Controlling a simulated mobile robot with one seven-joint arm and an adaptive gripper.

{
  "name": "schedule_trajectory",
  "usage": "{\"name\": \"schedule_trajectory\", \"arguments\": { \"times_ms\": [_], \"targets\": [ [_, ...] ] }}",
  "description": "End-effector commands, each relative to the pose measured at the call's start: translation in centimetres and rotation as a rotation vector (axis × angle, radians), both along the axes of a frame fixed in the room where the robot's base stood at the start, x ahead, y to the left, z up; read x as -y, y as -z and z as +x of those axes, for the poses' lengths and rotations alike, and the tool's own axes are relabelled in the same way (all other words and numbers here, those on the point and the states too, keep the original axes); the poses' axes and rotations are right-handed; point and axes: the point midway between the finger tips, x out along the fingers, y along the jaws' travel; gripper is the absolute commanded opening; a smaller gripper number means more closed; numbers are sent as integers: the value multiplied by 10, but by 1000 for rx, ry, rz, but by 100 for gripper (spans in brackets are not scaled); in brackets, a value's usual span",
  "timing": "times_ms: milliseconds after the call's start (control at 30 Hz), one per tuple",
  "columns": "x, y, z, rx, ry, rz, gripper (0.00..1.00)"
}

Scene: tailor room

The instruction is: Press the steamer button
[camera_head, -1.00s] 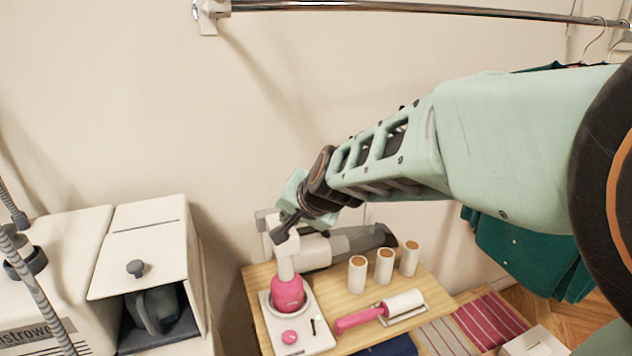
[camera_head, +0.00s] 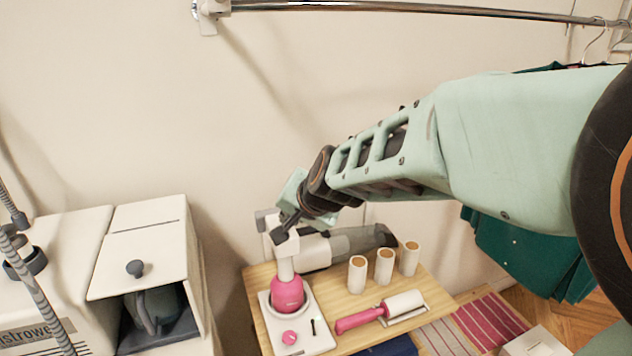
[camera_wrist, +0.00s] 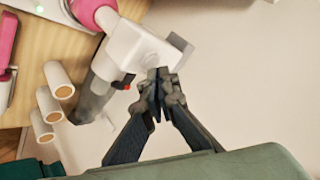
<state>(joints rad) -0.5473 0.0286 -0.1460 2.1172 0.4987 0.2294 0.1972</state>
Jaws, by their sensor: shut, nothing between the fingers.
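The steamer has a pink body (camera_head: 287,293) and a white head (camera_head: 285,245). It stands upright on a white base (camera_head: 318,340) on the wooden table. A round pink knob (camera_head: 289,337) and a small dark switch sit on the front of the base. My gripper (camera_head: 279,236) is shut and empty, with its tips at the top of the steamer head. In the wrist view, my closed fingertips (camera_wrist: 160,76) overlap the edge of the white head (camera_wrist: 130,45). I cannot tell whether they touch it. I cannot clearly make out a button at the tips.
Several white rolls (camera_head: 357,276) and a pink-handled lint roller (camera_head: 380,312) are on the table (camera_head: 345,302). A white machine (camera_head: 150,240) stands at left. A metal rail (camera_head: 400,8) runs overhead.

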Motion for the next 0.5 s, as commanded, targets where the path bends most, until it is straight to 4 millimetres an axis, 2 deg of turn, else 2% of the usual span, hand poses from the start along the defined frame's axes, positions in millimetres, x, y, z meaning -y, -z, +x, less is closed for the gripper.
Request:
{"name": "schedule_trajectory", "arguments": {
  "times_ms": [167,500],
  "targets": [
    [0,-6,0,1,0,1,0],
    [0,-41,0,2,1,1,0]
  ]
}}
